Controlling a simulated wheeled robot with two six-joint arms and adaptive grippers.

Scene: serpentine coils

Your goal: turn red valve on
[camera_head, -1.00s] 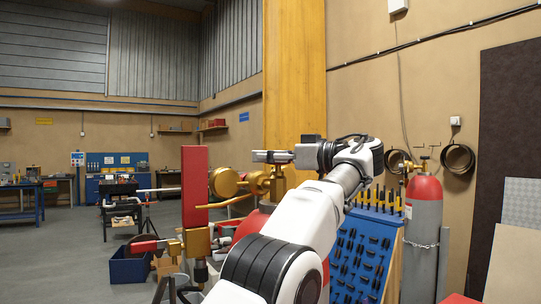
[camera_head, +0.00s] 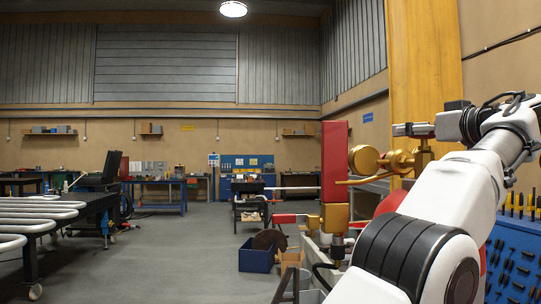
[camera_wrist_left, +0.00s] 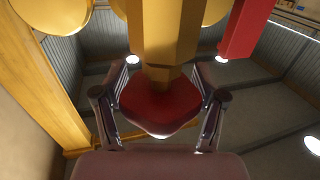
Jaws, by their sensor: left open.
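A tall red bar (camera_head: 334,160) stands upright on a brass body (camera_head: 335,216) in the head view, with brass round parts (camera_head: 364,160) to its right. A shorter red handle (camera_head: 288,218) lies level at the brass body's left. My left gripper (camera_head: 398,130) points left, above the brass parts. In the left wrist view its jaws (camera_wrist_left: 158,108) are open on either side of a red piece (camera_wrist_left: 150,106) below a brass stem (camera_wrist_left: 163,40); contact cannot be told. The red bar also shows at the upper right (camera_wrist_left: 248,25). My right gripper is not in view.
A yellow pillar (camera_head: 425,70) stands behind my left arm, and a blue tool panel (camera_head: 515,260) stands at the right. Pale tubes (camera_head: 40,213) rest on a rack at the left. A blue bin (camera_head: 256,259) sits on the floor. The middle floor is clear.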

